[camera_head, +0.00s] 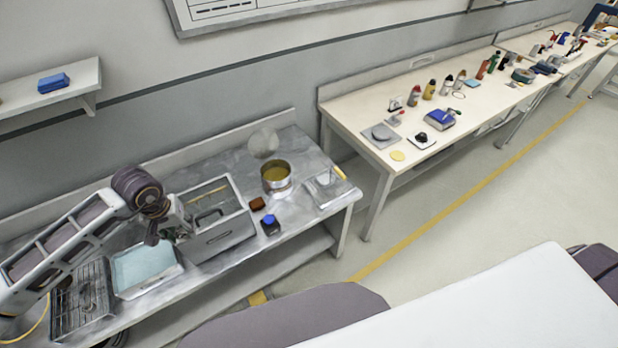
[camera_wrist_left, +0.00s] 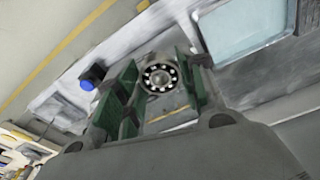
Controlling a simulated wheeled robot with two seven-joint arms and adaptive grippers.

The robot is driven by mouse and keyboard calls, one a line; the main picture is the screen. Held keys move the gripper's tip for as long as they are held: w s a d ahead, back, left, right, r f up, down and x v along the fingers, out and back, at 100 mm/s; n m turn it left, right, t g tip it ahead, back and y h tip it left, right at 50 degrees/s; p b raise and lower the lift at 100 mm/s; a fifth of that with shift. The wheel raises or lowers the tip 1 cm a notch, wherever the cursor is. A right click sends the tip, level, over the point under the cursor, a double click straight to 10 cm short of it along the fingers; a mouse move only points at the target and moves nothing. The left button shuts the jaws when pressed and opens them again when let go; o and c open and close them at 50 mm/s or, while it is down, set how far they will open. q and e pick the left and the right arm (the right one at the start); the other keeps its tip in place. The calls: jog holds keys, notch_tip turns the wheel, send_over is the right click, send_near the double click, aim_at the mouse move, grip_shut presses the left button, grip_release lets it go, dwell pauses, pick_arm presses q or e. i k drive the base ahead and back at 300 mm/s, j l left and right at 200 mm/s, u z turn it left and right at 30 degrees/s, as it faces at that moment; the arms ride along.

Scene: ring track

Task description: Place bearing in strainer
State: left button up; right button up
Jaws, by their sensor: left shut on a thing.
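My left gripper (camera_head: 178,224) is at the left end of the grey open-topped box on the steel bench. In the left wrist view, its green fingers are shut on a round ball bearing (camera_wrist_left: 160,77), with the metal ring and balls facing the camera. The bearing cannot be made out in the head view. A round metal vessel with a yellowish inside (camera_head: 276,178) stands right of the box and may be the strainer. A pale, see-through round disc (camera_head: 264,143) is behind it. My right gripper is not in view.
The grey box (camera_head: 222,240) has raised walls beside my gripper. A blue-capped jar (camera_head: 270,225) and small brown block (camera_head: 257,204) stand right of it. A pale blue tray (camera_head: 146,288) and wire rack (camera_head: 82,300) are at left. A second bench (camera_head: 450,150) holds bottles.

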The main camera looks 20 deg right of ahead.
aim_at(326, 180)
jog(key=i+l, duration=0.1)
jog(key=l, duration=0.45)
jog(key=i+l, duration=0.1)
jog(key=l, duration=0.45)
jog(key=i+l, duration=0.1)
jog(key=l, duration=0.45)
jog(key=i+l, duration=0.2)
jog(key=i, duration=0.2)
jog(key=i+l, duration=0.2)
jog(key=i, duration=0.25)
